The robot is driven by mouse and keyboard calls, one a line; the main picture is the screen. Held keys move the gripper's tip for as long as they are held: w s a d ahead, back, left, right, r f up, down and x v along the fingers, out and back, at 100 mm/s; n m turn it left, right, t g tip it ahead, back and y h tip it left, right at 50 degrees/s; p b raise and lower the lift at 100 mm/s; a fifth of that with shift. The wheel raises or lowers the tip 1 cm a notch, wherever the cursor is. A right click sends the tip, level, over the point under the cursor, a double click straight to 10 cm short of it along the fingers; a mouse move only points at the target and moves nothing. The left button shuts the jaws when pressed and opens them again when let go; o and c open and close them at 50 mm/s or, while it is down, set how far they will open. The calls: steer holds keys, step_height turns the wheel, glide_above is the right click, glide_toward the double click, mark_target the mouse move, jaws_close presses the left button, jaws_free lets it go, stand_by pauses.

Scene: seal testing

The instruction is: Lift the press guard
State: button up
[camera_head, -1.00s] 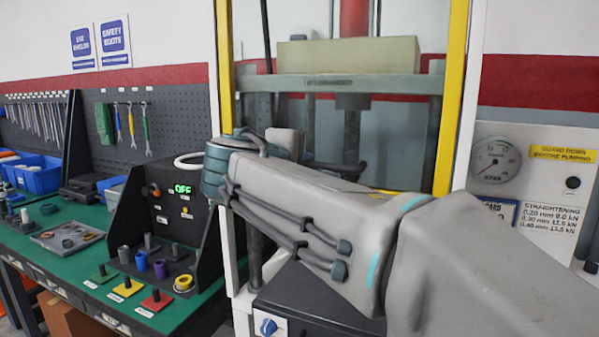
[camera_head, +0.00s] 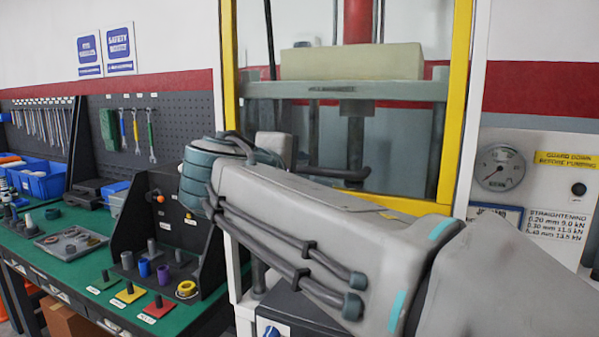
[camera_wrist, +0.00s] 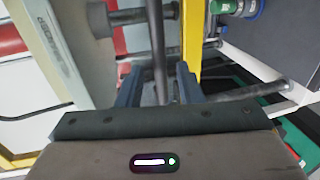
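The press guard is a clear pane in a yellow frame; its lower bar (camera_head: 400,204) shows behind my arm in the head view. A dark curved handle (camera_head: 340,172) runs across its lower part. In the wrist view the yellow frame (camera_wrist: 192,45) stands right of centre, and a dark bar (camera_wrist: 157,45), apparently the handle, runs down between my fingers. My gripper (camera_wrist: 160,88) is open, with a finger on each side of this bar and visible gaps. Contact deeper between the fingers is unclear.
A pale block (camera_head: 350,62) sits on the press crossbeam. A gauge panel (camera_head: 500,167) stands at the right. My arm covers the lower front of the press.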

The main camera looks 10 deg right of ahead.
steer(key=v, duration=1)
steer(key=s+d+f+m+g+y+p, duration=0.1)
steer(key=d+f+g+p, duration=0.2)
steer(key=f, duration=0.5)
steer(key=d+f+m+g+y, duration=0.2)
steer(key=d+f+g, duration=0.1)
steer(key=d+f, duration=0.3)
steer(key=s+f+m+g+y+p, duration=0.3)
steer(key=s+f+m+y, duration=0.3)
steer(key=f, duration=1)
steer(key=s+m, duration=0.2)
steer(key=s, duration=0.1)
steer(key=shift+s+d+f+g, duration=0.35)
steer(key=shift+s+g, duration=0.05)
